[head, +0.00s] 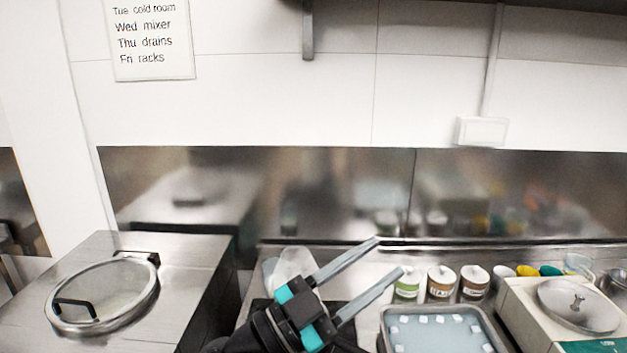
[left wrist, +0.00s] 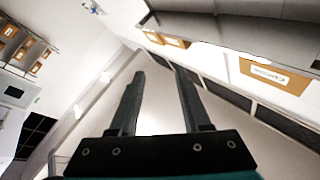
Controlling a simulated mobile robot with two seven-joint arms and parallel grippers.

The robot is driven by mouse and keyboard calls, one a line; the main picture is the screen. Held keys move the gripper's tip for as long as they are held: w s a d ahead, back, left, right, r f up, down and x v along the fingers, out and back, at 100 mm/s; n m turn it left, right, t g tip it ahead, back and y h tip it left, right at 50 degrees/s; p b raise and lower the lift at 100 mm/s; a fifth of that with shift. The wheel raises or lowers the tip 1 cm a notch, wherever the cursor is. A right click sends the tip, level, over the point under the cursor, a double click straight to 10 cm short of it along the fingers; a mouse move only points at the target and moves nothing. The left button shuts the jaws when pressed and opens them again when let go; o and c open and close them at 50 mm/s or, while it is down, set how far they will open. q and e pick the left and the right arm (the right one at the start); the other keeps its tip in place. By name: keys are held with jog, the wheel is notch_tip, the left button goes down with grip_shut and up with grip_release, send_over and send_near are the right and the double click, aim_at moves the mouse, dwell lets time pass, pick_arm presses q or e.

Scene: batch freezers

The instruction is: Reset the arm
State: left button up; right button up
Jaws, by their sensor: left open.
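My left gripper (head: 390,257) is raised in front of the counter in the head view. Its two grey fingers are apart, point up and to the right, and hold nothing. In the left wrist view, the same gripper (left wrist: 158,78) shows two separated fingers with only ceiling, wall and shelf behind them. My right gripper does not show in either view.
A steel freezer with a round glass lid (head: 103,295) stands at left. On the counter are a tray of pale blue liquid (head: 440,330), several labelled jars (head: 440,285) and a scale (head: 578,305). In the left wrist view, boxes (left wrist: 275,76) sit on an overhead shelf.

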pick_arm(q)
jog(key=w+a+f+n+t+y, duration=0.2)
jog(key=a+n+t+y, duration=0.3)
jog(key=a+n+y, duration=0.15)
jog(key=w+a+f+n+t+y, duration=0.2)
jog(key=w+a+n+t+y, duration=0.1)
jog(key=a+n+t+y, duration=0.3)
jog(key=s+a+f+n+g+y, duration=0.3)
jog(key=a+f+g+y, duration=0.15)
jog(key=f, duration=0.25)
jog(key=s+a+f+n+g+y, duration=0.25)
jog(key=a+f+y, duration=0.2)
jog(key=f, duration=0.25)
jog(key=s+a+f+m+g+h, duration=0.1)
jog(key=s+f+g, duration=0.45)
jog(key=s, duration=0.35)
jog(key=s+a+f+m+g+h, duration=0.1)
jog(key=s+f+g, duration=0.5)
jog(key=s, duration=0.4)
jog(key=s+f+b, duration=0.3)
jog(key=f+b, duration=0.5)
jog(key=f, duration=2.5)
jog(key=s+a+f+g+b, duration=0.1)
jog(key=s+f+b, duration=0.5)
jog(key=s+f, duration=0.9)
notch_tip(320, 180, down, 3)
jog(key=shift+a+f, duration=0.2)
jog(key=shift+a, duration=0.65)
